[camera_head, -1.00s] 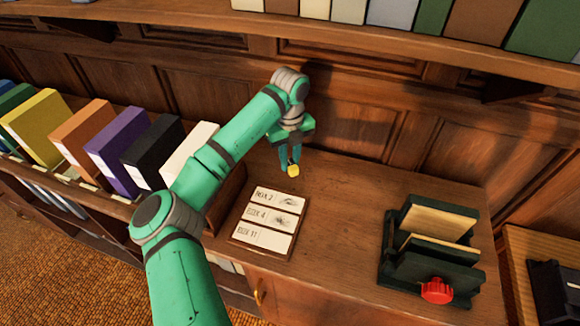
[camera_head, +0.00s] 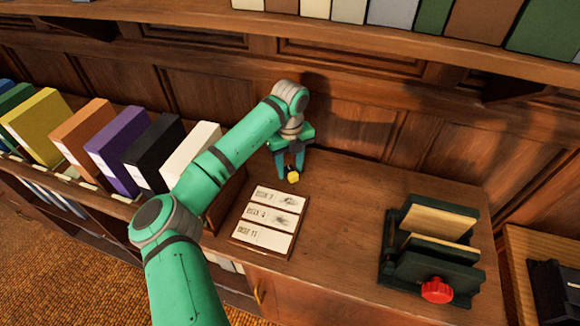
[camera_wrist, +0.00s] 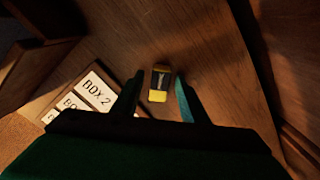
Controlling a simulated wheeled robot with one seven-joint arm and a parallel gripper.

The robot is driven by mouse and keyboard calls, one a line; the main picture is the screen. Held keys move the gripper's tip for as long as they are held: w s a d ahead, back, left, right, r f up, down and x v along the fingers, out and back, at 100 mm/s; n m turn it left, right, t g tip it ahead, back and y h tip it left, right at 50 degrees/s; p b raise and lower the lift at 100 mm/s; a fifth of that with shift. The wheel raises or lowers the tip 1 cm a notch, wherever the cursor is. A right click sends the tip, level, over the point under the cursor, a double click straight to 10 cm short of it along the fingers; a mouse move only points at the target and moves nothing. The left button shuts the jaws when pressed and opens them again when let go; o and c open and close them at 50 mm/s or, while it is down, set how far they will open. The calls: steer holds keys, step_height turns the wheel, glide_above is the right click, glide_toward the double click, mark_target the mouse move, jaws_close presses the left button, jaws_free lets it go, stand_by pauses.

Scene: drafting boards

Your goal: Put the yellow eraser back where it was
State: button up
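The yellow eraser (camera_head: 293,177) is on the wooden cabinet top, just behind the label board, below my gripper. In the wrist view the eraser (camera_wrist: 159,82) shows a dark sleeve with a light mark and a bare yellow end. My gripper (camera_head: 289,173) points down over it with its fingers apart. In the wrist view the fingers of my gripper (camera_wrist: 158,88) stand on either side of the eraser, with a gap on both sides. It appears to rest on the wood.
A label board (camera_head: 263,249) with several white cards lies just in front. Binders, the nearest white (camera_head: 190,152), stand at left. A dark green rack with a red knob (camera_head: 437,290) stands at right. The wood between is clear, and a panelled wall rises behind.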

mark_target(290, 169)
step_height(290, 169, up, 12)
steer(key=shift+r, duration=0.2)
stand_by(0.4)
stand_by(0.4)
